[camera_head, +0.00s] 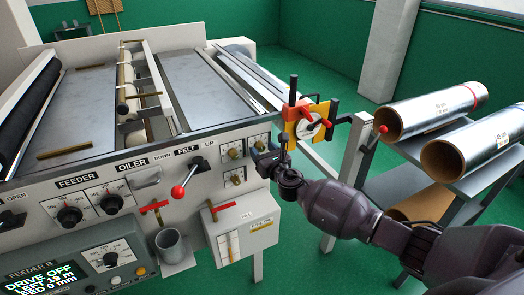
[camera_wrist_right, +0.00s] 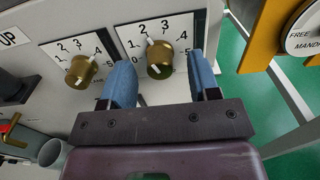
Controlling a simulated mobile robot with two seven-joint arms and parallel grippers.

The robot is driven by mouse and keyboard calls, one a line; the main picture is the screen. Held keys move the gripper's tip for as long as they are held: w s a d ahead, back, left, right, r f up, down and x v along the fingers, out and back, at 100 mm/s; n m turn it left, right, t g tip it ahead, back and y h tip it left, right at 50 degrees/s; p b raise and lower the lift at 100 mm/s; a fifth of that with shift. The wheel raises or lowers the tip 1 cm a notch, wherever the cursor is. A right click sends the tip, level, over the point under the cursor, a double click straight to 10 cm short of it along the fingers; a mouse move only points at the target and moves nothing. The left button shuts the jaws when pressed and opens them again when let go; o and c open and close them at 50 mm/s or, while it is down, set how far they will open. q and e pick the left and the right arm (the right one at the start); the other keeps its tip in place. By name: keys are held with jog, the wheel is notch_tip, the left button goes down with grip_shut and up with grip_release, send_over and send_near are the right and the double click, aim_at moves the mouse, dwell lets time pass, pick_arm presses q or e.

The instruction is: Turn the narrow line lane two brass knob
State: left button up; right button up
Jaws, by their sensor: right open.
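Two brass knobs with numbered dials are in the right wrist view: a left knob (camera_wrist_right: 81,72) and a right knob (camera_wrist_right: 160,60). Each has a pale pointer mark. I cannot read which one is lane two. My right gripper (camera_wrist_right: 161,72) is open, its blue fingers to either side of the right knob; whether they touch it I cannot tell. In the head view the right gripper (camera_head: 266,158) is at the panel's right end, beside small brass knobs (camera_head: 235,153). My left gripper is not in view.
A red-ball lever (camera_head: 178,191) and a grey cup (camera_head: 169,243) stick out left of the gripper. A yellow plate with a red handle (camera_head: 318,122) stands just right of it. Foil rolls (camera_head: 430,110) lie on a rack at right.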

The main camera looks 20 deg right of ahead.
jog(key=shift+w, duration=0.5)
jog(key=c, duration=0.9)
